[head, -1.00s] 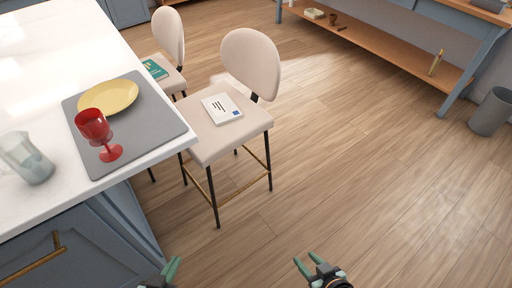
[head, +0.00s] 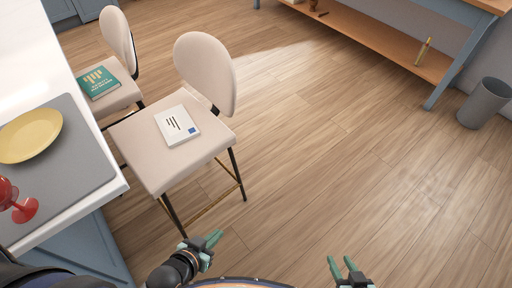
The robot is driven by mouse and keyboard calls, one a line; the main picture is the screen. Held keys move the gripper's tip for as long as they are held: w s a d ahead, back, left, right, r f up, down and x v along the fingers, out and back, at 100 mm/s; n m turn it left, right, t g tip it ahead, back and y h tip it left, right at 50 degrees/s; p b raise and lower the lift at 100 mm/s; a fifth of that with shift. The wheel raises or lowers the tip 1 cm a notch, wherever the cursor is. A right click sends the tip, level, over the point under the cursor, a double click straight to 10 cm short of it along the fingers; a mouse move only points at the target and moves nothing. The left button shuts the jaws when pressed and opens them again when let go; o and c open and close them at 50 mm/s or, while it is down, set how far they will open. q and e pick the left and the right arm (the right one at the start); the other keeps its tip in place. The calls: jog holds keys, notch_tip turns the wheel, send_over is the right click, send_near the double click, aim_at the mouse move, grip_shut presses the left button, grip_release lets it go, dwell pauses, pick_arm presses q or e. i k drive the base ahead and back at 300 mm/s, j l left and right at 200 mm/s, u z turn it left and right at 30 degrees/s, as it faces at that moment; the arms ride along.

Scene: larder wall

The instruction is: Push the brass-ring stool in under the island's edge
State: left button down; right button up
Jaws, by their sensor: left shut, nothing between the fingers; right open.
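The near cream stool (head: 150,145) has black legs and a brass footrest bar (head: 215,204). It stands on the floor beside the island (head: 118,190), its round back (head: 206,70) facing away from the counter. A white book (head: 177,125) lies on its seat. A second cream stool (head: 119,36) stands behind it with a teal book (head: 98,82) on its seat. My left gripper (head: 211,240) is shut and empty, low in front of the near stool and apart from it. My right gripper (head: 345,262) is open and empty above the floor, further right.
On the island are a grey mat (head: 75,160), a yellow plate (head: 30,136) and a red goblet (head: 22,209) cut by the left edge. A wooden-shelved bench (head: 385,48) and a grey bin (head: 486,103) stand at the back right. The floor right of the stools is clear.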

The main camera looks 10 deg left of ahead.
aim_at(201, 60)
jog(key=i+l+z, duration=0.2)
jog(key=i+z, duration=0.8)
jog(key=i+u, duration=0.25)
jog(key=i, duration=0.35)
jog(key=i+l+u, duration=0.3)
jog(key=i, duration=0.35)
jog(key=i+u, duration=0.25)
jog(key=u, duration=0.2)
jog(key=i+u, duration=0.25)
jog(key=u, duration=0.15)
jog(key=i+u, duration=0.2)
jog(key=u, duration=0.25)
jog(key=i+u, duration=0.2)
jog(key=u, duration=0.25)
jog(key=i+l+u, duration=0.1)
jog(key=u, duration=0.35)
jog(key=i+l+u, duration=0.2)
jog(key=u, duration=0.25)
jog(key=i+l+u, duration=0.15)
jog(key=u, duration=0.2)
jog(key=i+l+u, duration=0.15)
jog(key=u, duration=0.2)
jog(key=i+l+u, duration=0.2)
jog(key=u, duration=0.2)
jog(key=i+l+u, duration=0.15)
jog(key=l+u, duration=0.15)
jog(key=i+l+u, duration=0.1)
jog(key=l+u, duration=0.25)
jog(key=l, duration=0.2)
